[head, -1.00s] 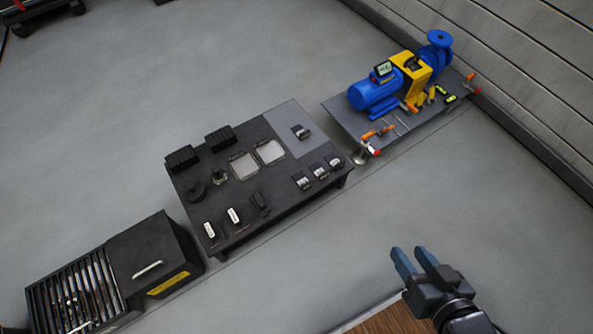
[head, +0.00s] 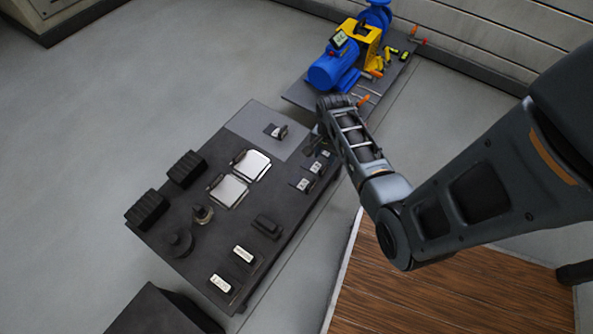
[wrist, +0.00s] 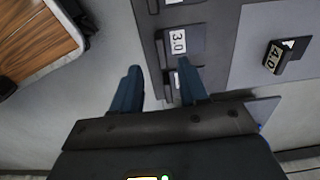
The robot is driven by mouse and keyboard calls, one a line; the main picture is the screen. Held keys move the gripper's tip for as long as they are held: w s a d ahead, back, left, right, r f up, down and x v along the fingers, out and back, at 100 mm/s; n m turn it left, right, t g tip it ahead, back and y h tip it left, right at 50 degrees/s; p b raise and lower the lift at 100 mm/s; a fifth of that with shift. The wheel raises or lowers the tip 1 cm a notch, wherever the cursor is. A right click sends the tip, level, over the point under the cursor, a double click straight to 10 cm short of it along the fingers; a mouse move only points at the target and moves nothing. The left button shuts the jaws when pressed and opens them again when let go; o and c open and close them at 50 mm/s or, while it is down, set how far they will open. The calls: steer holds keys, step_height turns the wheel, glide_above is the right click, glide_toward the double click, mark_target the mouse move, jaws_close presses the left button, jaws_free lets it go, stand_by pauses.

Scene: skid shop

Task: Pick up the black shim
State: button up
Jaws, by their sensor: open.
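The black shim cannot be singled out with certainty: several dark pieces with white labels are on the table. In the wrist view one dark labelled piece reads 3.0 (wrist: 177,42), and a piece reading 4.0 (wrist: 276,58) sits on a grey pad. My gripper (wrist: 160,84) is open, its blue fingers apart over the table edge. Another labelled piece (wrist: 173,80) shows partly beside the right finger, just below the 3.0 piece. Nothing is held between the fingers. In the head view my arm hides most of the gripper.
The dark table (head: 180,262) also carries two light trays (head: 228,190), dark ribbed blocks (head: 187,168) and round parts (head: 178,243). A blue and yellow pump (head: 333,70) stands on a plate behind. A wooden surface (head: 400,300) lies at lower right.

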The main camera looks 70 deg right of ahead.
mark_target(323, 166)
steer(key=shift+w+d+f, duration=0.2)
steer(key=shift+d, duration=0.05)
steer(key=shift+f, duration=0.35)
steer(key=f+b, duration=0.2)
steer(key=f, duration=0.1)
steer(key=f+b, duration=0.2)
steer(key=f, duration=0.1)
steer(key=shift+s+a+f, duration=0.1)
steer(key=shift+a+f, duration=0.1)
steer(key=shift+f, duration=0.2)
steer(key=shift+c, duration=0.4)
jaws_close()
